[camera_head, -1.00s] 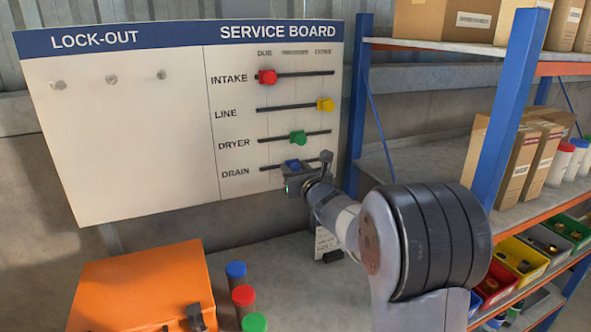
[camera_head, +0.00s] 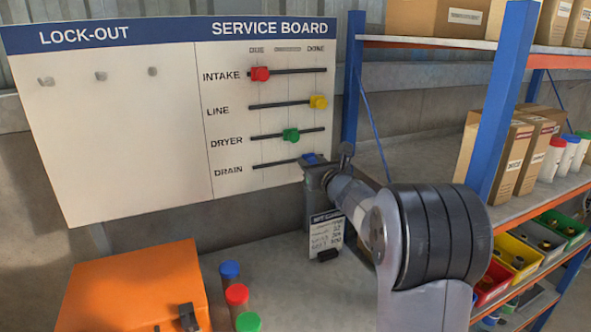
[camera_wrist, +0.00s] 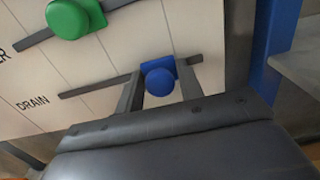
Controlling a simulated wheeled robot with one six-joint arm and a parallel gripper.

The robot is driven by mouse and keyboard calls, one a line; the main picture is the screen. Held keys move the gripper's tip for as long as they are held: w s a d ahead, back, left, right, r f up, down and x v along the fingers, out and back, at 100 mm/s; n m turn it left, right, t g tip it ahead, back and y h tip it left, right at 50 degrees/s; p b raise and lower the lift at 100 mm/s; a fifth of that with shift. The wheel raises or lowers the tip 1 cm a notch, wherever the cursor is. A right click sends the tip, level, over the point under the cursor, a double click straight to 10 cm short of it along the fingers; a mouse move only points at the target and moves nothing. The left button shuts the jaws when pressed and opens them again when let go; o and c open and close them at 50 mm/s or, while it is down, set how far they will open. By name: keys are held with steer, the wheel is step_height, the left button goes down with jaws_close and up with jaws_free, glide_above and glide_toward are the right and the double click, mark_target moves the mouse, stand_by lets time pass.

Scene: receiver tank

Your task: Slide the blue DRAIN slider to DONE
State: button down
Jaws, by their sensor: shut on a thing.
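A short length of dark track shows right of the knob. The gripper hides part of the slider in the head view.
The red INTAKE slider (camera_head: 260,74) is at left, the yellow LINE slider (camera_head: 318,102) at right, the green DRYER slider (camera_head: 291,135) midway. A blue shelf post (camera_head: 353,80) stands just right of the board. An orange case (camera_head: 135,288) and capped tubes (camera_head: 237,296) sit below.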

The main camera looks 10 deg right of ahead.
steer(key=shift+w+d, duration=0.25)
steer(key=shift+d, duration=1.05)
steer(key=c, duration=1.2)
jaws_free()
steer(key=shift+d, duration=0.15)
steer(key=s+b, duration=0.1)
steer(key=s, duration=0.2)
steer(key=s+d+b, duration=0.1)
steer(key=s, duration=0.3)
steer(key=s+d+b, duration=0.1)
steer(key=s, duration=0.2)
steer(key=shift+s, duration=0.35)
steer(key=shift+w, duration=0.1)
